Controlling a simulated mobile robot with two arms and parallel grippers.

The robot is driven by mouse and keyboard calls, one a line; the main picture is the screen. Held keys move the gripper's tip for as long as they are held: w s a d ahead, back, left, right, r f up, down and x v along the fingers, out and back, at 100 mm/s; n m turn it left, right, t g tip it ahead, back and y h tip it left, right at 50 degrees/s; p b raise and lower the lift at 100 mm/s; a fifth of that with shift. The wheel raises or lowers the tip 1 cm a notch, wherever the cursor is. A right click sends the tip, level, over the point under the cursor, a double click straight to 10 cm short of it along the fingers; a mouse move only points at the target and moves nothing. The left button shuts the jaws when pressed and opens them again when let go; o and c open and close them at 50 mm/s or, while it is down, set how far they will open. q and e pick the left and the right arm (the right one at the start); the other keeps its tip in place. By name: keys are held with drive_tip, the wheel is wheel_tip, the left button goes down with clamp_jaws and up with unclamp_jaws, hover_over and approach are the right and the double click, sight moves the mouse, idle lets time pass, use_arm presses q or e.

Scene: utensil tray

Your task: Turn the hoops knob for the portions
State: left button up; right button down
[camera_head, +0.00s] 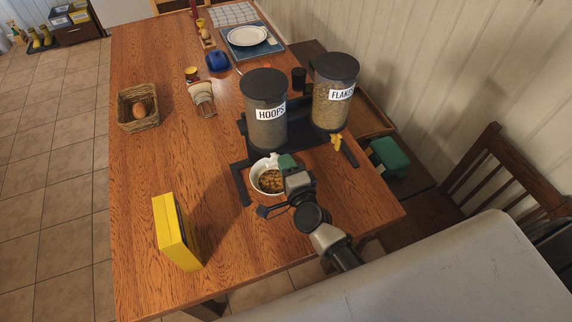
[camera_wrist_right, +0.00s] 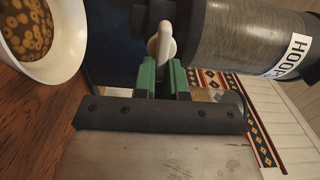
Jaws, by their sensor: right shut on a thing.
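The hoops dispenser (camera_head: 268,129), a clear cylinder with a black lid and a HOOPS label, stands on a black stand at the table's right side. It also shows in the right wrist view (camera_wrist_right: 235,42). My right gripper (camera_head: 287,163) is at the dispenser's front base. In the right wrist view its green fingers (camera_wrist_right: 163,72) are shut on the pale hoops knob (camera_wrist_right: 162,42). In the head view the gripper largely hides the knob. A white bowl (camera_head: 257,184) holding ring cereal stands below and beside the gripper; it also shows in the wrist view (camera_wrist_right: 66,62). My left gripper is not in view.
The flakes dispenser (camera_head: 333,109) with a yellow knob (camera_head: 337,139) stands right of the hoops. A yellow box (camera_head: 175,236) stands at front left; a basket (camera_head: 139,121) is farther back. A chair (camera_head: 505,185) is at right. The table's left middle is clear.

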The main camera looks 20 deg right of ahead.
drive_tip(key=shift+f, duration=0.1)
idle(0.5)
drive_tip(key=c, duration=1.2)
unclamp_jaws()
drive_tip(key=s+b, duration=0.1)
drive_tip(key=s, duration=0.4)
drive_tip(key=s+b, duration=0.1)
drive_tip(key=s, duration=0.5)
drive_tip(key=shift+d, duration=0.2)
drive_tip(key=shift+w, duration=0.1)
